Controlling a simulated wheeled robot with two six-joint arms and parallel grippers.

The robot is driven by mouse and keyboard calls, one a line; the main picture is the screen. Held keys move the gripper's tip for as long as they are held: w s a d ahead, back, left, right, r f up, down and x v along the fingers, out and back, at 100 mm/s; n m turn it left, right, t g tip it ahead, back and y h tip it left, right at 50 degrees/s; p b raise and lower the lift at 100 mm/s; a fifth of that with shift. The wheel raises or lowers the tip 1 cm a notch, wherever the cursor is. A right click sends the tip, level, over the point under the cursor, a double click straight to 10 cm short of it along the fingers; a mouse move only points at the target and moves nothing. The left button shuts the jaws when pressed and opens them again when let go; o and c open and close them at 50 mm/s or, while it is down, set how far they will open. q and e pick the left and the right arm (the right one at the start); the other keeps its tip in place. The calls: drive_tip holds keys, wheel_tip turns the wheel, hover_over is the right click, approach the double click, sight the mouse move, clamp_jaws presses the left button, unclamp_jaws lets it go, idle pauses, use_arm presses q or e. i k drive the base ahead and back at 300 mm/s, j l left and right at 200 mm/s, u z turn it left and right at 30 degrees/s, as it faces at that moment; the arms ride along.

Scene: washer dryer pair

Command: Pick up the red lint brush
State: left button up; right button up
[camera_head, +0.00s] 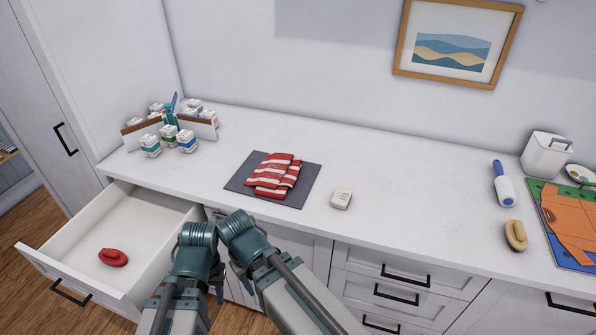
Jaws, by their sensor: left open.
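The red lint brush (113,257) lies in the open white drawer (150,215) at the left, on the bare drawer floor near its front. My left gripper (217,284) is low at the centre, just right of the drawer, mostly hidden behind my own arm. It is open and well apart from the brush. My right gripper (241,280) is beside it, largely hidden behind my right arm, and its jaws cannot be made out.
On the counter (400,200) are a striped cloth (273,176) on a grey mat, a small pale block (341,199), several little boxes (168,135), a lint roller (503,184) and a tan brush (516,235). The drawer's front panel (75,285) juts out.

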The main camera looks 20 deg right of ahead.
sight(113, 258)
drive_tip(key=i+u, duration=0.6)
drive_tip(key=i, duration=0.25)
